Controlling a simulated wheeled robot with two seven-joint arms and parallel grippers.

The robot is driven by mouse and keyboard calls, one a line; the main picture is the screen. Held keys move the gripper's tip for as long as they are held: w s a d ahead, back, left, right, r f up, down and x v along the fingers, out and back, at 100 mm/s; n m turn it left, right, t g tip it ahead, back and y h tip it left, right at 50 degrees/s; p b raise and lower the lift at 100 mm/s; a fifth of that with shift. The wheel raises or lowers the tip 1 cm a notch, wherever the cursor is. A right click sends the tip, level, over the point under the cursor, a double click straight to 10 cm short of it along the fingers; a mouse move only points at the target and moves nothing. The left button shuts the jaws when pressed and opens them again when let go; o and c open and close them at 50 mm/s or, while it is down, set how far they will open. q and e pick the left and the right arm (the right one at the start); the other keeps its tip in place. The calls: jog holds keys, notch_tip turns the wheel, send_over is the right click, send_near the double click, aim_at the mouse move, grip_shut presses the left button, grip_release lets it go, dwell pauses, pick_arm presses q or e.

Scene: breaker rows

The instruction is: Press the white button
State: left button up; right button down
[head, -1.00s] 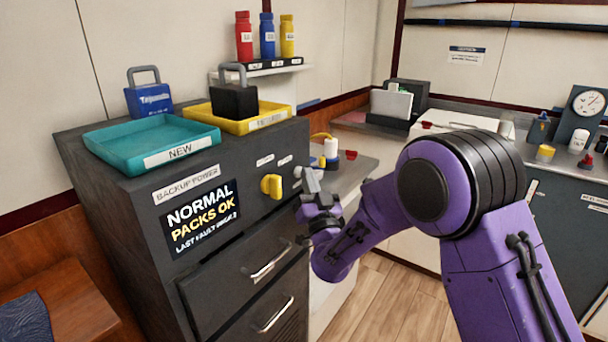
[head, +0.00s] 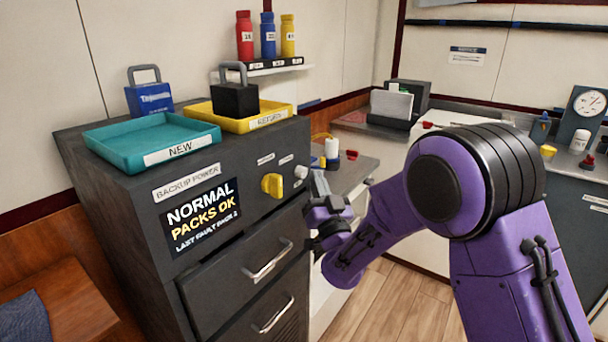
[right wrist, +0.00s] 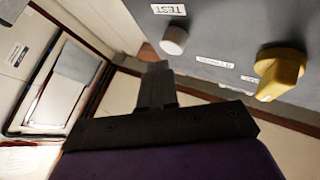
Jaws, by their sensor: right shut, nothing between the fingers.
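The white button (head: 301,172) sticks out of the front of the dark cabinet (head: 130,220), near its right edge, to the right of a yellow knob (head: 272,185). In the right wrist view the white button (right wrist: 174,40) sits beside a label reading TEST. My right gripper (head: 318,182) is shut and empty, just to the right of the button in the head view. In the wrist view its closed fingers (right wrist: 155,85) are apart from the button. My left gripper is not in view.
The yellow knob (right wrist: 279,73) also shows in the wrist view. A teal tray (head: 125,163) and a yellow tray (head: 240,128) holding a black pack (head: 235,100) stand on the cabinet. Drawer handles (head: 268,262) stick out below the button.

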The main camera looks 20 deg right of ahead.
jog(key=s, duration=0.1)
jog(key=s+d, duration=0.1)
jog(key=s, duration=0.1)
jog(key=s+d+b, duration=0.1)
jog(key=shift+s+d, duration=0.2)
jog(key=shift+d, duration=0.05)
dwell(0.8)
jog(key=s+f+m+g, duration=0.1)
jog(key=s+f+g, duration=0.25)
jog(key=f, duration=0.55)
jog(key=s+f+g, duration=0.2)
jog(key=f+g, duration=0.2)
jog(key=f, duration=0.5)
jog(key=s+f+m+g, duration=0.15)
jog(key=f+g, duration=0.25)
jog(key=f, duration=0.5)
jog(key=s+f+g, duration=0.3)
jog(key=s+f, duration=0.3)
jog(key=s, duration=0.3)
jog(key=s+f+g+p, duration=0.1)
jog(key=s+f+g, duration=0.1)
jog(key=s+f, duration=0.3)
jog(key=s+f+g+p, duration=0.1)
jog(key=s+f+g, duration=0.2)
jog(key=s, duration=1)
notch_tip(320, 180, down, 4)
jog(key=shift+s+a+r+g, duration=0.2)
jog(key=shift+s+a+g, duration=0.15)
jog(key=shift+s, duration=0.05)
